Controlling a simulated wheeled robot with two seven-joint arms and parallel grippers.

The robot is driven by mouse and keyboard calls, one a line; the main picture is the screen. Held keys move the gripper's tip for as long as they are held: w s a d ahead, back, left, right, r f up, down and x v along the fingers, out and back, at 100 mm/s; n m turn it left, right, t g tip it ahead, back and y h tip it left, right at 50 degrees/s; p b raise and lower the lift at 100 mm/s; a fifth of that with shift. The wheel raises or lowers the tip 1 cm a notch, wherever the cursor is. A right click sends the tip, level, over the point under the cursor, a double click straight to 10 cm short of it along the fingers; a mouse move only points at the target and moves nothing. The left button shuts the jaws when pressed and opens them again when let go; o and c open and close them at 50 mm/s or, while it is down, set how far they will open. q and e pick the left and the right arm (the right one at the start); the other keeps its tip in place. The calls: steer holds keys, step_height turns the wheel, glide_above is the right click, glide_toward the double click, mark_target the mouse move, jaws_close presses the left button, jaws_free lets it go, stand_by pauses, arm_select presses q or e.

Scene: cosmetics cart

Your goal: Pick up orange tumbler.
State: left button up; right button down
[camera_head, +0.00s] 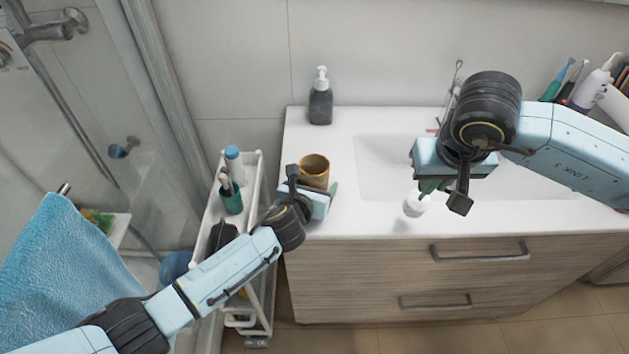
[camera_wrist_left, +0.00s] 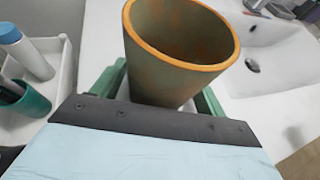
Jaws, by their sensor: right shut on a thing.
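The orange tumbler (camera_head: 314,172) stands upright on the white counter near its left end. It has an orange rim and a brownish body. In the left wrist view the tumbler (camera_wrist_left: 178,65) fills the upper middle, its mouth open and empty. My left gripper (camera_head: 317,187) is at the tumbler's near side, its green fingers open on either side of it. The fingertips are partly hidden by the tumbler. My right gripper (camera_head: 428,190) is over the counter's front by the basin, shut on a small white object (camera_head: 417,204).
A white cart (camera_head: 256,170) with a green cup (camera_head: 231,198) and a blue-capped bottle (camera_head: 234,160) stands left of the counter. A dark soap dispenser (camera_head: 320,104) stands behind the tumbler. The sink basin (camera_head: 375,165) lies to the right.

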mark_target(314, 155)
arm_select(q)
steer(key=c, duration=0.8)
steer(key=shift+c, duration=0.2)
